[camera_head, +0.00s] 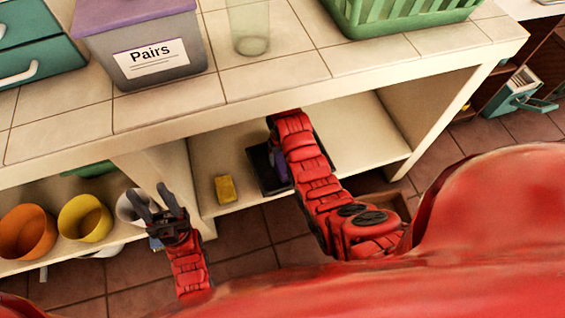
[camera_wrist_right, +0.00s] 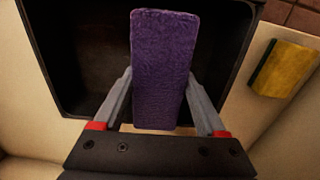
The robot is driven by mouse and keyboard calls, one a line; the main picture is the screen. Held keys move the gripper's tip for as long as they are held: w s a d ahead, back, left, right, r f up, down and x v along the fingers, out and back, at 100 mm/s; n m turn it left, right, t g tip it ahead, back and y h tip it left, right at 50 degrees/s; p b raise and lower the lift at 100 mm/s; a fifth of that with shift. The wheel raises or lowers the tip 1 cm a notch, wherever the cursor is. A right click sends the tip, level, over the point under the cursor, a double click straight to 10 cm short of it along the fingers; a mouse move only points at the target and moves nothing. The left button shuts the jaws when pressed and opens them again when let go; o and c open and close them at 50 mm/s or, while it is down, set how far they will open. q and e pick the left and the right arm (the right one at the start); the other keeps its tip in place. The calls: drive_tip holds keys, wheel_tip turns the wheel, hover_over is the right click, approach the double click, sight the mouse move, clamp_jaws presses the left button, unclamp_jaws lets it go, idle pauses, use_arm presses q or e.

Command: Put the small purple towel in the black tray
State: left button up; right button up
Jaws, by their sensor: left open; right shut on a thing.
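The small purple towel (camera_wrist_right: 162,70) is a folded, fuzzy block held between the fingers of my right gripper (camera_wrist_right: 162,105). In the right wrist view it is over the black tray (camera_wrist_right: 60,95), with the tray's dark floor behind it; I cannot tell whether it touches the tray. In the head view the tray (camera_head: 262,170) is on the lower shelf, partly hidden by my right arm, and a bit of the purple towel (camera_head: 280,168) shows beside the arm. My left gripper (camera_head: 160,203) is open and empty in front of the shelf's divider.
A yellow sponge (camera_head: 225,189) lies left of the tray on the shelf (camera_head: 350,140). The tiled counter (camera_head: 270,75) overhangs the shelf and carries a "Pairs" box (camera_head: 150,50), a glass and a green basket (camera_head: 400,15).

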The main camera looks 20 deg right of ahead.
sight(282, 157)
wheel_tip(282, 157, down, 5)
drive_tip(key=shift+w+r+b, duration=0.1)
drive_tip(key=shift+r+b, duration=0.1)
drive_tip(key=shift+b, duration=0.2)
drive_tip(key=o, duration=1.5)
drive_tip(key=shift+f, duration=0.1)
drive_tip(key=shift+r+p, duration=0.8)
drive_tip(key=shift+r, duration=3.15)
drive_tip(key=shift+f, duration=0.1)
